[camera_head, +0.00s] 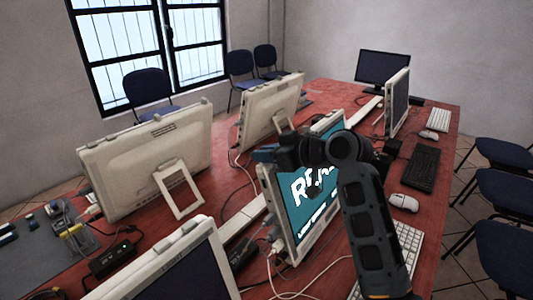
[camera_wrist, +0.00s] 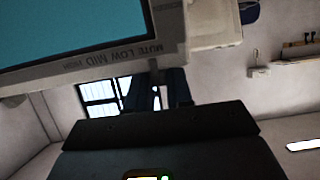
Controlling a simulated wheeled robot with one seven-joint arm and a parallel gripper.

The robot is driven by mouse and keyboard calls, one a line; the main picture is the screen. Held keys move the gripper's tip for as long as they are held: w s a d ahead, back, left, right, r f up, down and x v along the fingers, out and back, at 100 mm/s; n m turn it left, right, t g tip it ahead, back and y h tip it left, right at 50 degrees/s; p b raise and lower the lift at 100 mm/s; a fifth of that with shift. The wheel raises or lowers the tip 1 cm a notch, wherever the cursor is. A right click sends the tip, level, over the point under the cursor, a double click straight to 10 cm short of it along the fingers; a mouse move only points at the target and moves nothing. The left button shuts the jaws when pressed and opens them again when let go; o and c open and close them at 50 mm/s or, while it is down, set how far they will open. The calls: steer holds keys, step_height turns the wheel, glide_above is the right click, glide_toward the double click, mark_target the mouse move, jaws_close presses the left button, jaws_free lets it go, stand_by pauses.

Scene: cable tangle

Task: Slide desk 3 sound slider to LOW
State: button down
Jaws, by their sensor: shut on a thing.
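The desk monitor with a teal screen (camera_head: 308,196) stands in the middle of the red table in the head view. In the wrist view its bezel (camera_wrist: 112,58) shows upside down with the labels MUTE, LOW, MID and a fainter HIGH. My gripper (camera_head: 284,152) is at the monitor's top left in the head view. In the wrist view my gripper (camera_wrist: 168,90) has its dark fingers together at the bezel edge by MUTE, shut on the sound slider. The slider's knob is mostly hidden by the fingers.
White-backed monitors (camera_head: 150,160) stand close on the left, and another monitor (camera_head: 190,268) is at the front. A keyboard (camera_head: 405,250) and white mouse (camera_head: 403,202) lie right of the teal screen. Cables run across the red table. Chairs (camera_head: 505,195) line the right side.

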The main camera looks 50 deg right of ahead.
steer(key=shift+d+b, duration=0.3)
steer(key=shift+d, duration=0.85)
steer(key=c, duration=1.1)
jaws_free()
steer(key=shift+b+v, duration=0.6)
steer(key=shift+v, duration=3.3)
